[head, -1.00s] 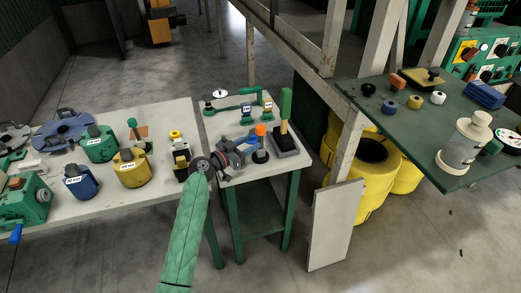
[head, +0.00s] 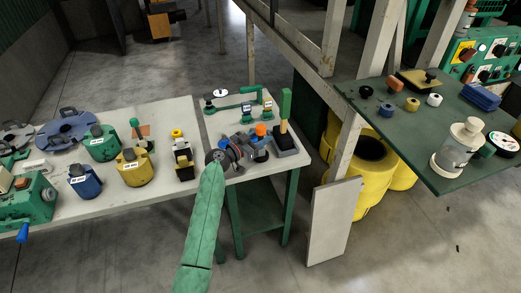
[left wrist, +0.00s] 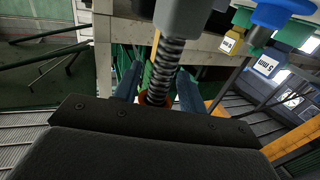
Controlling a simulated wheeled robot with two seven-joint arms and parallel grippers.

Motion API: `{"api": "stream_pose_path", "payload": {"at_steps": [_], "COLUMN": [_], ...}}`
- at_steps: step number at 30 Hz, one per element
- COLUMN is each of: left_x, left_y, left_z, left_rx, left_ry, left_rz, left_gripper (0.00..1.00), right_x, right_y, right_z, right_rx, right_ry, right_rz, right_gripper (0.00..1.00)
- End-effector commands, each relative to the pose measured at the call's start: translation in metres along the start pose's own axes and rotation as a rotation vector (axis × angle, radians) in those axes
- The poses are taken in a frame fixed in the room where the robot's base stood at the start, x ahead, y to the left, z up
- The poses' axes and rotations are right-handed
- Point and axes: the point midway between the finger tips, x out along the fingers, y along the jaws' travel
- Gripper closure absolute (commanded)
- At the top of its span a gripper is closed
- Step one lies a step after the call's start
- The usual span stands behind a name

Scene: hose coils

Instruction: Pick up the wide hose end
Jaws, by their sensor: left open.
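In the left wrist view a dark ribbed hose (left wrist: 166,70) with a grey cylindrical end piece (left wrist: 188,16) above runs down between my fingers. An orange ring (left wrist: 150,99) sits at its lower end. I cannot tell which part is the wide hose end. My left gripper (left wrist: 158,88) is open, one blue-grey finger on each side of the hose; whether they touch it is unclear. In the head view my left gripper (head: 238,151) is over the small table's near side, in front of an orange-topped piece (head: 261,130); the hose is not clear there. My right gripper is not in view.
A black stand with a green upright handle (head: 286,105) is close on the right of my gripper. A black and yellow piece (head: 182,160) and a yellow labelled pot (head: 132,168) stand to the left. A green bench (head: 400,130) is at right.

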Motion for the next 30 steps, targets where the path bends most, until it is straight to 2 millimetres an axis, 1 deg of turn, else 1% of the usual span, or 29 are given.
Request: {"api": "stream_pose_path", "payload": {"at_steps": [1, 5, 6, 7, 8, 16, 30], "left_x": [-0.0001, -0.0002, -0.0002, -0.0002, -0.0003, -0.0003, -0.0004], "left_y": [0.0, 0.0, 0.0, 0.0, 0.0, 0.0, -0.0001], "left_z": [0.0001, 0.0001, 0.0001, 0.0001, 0.0001, 0.0001, 0.0001], "left_rx": [0.0, 0.0, 0.0, 0.0, 0.0, 0.0, 0.0], "left_ry": [0.0, 0.0, 0.0, 0.0, 0.0, 0.0, 0.0], "left_rz": [0.0, 0.0, 0.0, 0.0, 0.0, 0.0, 0.0], "left_gripper": [0.59, 0.84, 0.92, 0.98, 1.0, 1.0, 1.0], "right_x": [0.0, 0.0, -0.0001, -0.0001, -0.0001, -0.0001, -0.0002], "right_y": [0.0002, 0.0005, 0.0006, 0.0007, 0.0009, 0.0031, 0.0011], "right_z": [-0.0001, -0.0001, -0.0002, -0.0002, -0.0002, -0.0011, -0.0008], "right_rx": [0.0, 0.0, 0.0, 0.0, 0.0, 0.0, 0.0], "right_ry": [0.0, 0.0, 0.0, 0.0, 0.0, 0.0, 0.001], "right_rz": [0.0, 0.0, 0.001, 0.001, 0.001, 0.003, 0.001], "right_gripper": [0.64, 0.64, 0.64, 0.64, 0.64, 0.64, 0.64]}}
